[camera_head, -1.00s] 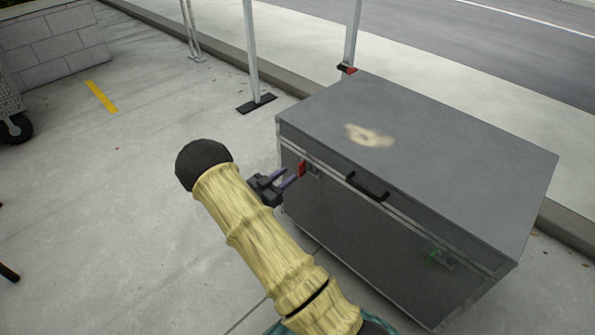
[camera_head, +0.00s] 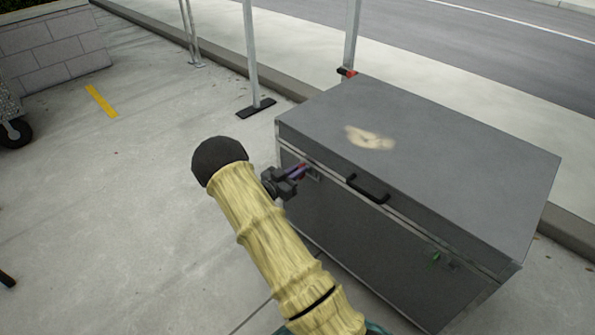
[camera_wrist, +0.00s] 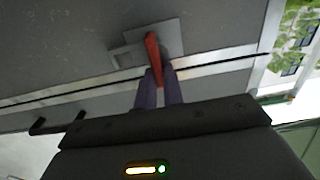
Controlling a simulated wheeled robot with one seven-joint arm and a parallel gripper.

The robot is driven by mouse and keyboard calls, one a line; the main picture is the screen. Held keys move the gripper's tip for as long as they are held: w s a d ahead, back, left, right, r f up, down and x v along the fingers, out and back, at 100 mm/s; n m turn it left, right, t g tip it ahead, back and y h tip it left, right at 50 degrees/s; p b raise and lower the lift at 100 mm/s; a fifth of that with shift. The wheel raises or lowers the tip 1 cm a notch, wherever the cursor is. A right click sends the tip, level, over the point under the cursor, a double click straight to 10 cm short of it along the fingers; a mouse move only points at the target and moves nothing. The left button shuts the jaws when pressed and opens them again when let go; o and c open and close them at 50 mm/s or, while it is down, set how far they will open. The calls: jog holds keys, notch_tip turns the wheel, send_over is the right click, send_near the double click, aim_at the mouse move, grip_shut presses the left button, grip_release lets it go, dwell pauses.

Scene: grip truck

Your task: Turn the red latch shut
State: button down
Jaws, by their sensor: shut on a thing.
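The red latch (camera_wrist: 153,56) sits on a metal plate on the front of the grey case (camera_head: 455,175). In the wrist view its lever stands nearly upright, slightly tilted, crossing the metal seam strip. My gripper (camera_wrist: 160,88) has its two purple fingers closed on the lever's end. In the head view my gripper (camera_head: 299,172) is at the left end of the case's front, and it hides most of the red latch. A green latch (camera_head: 435,256) is on the same front face, near the right end.
A black handle (camera_head: 368,189) sticks out from the case's front between the latches. The lid is down, with a pale worn patch on top. Metal posts (camera_head: 252,60) stand behind the case. Open concrete lies to the left.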

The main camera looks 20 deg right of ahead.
jog(key=shift+r+n+p, duration=0.1)
jog(key=shift+n+p, duration=0.3)
jog(key=shift+p, duration=0.2)
jog(key=n+p, duration=0.3)
jog(key=shift+w+a+p, duration=0.1)
jog(key=shift+w+p, duration=0.2)
jog(key=n+p, duration=0.1)
jog(key=n, duration=0.1)
jog(key=n+p, duration=0.1)
jog(key=n, duration=0.3)
jog(key=shift+w+a+f+p, duration=0.15)
jog(key=shift+w+f+p, duration=0.2)
jog(key=shift+p, duration=0.05)
jog(key=n, duration=0.4)
jog(key=f+n+p, duration=0.1)
jog(key=n, duration=0.3)
jog(key=shift+w+f, duration=0.15)
jog(key=shift+w, duration=0.05)
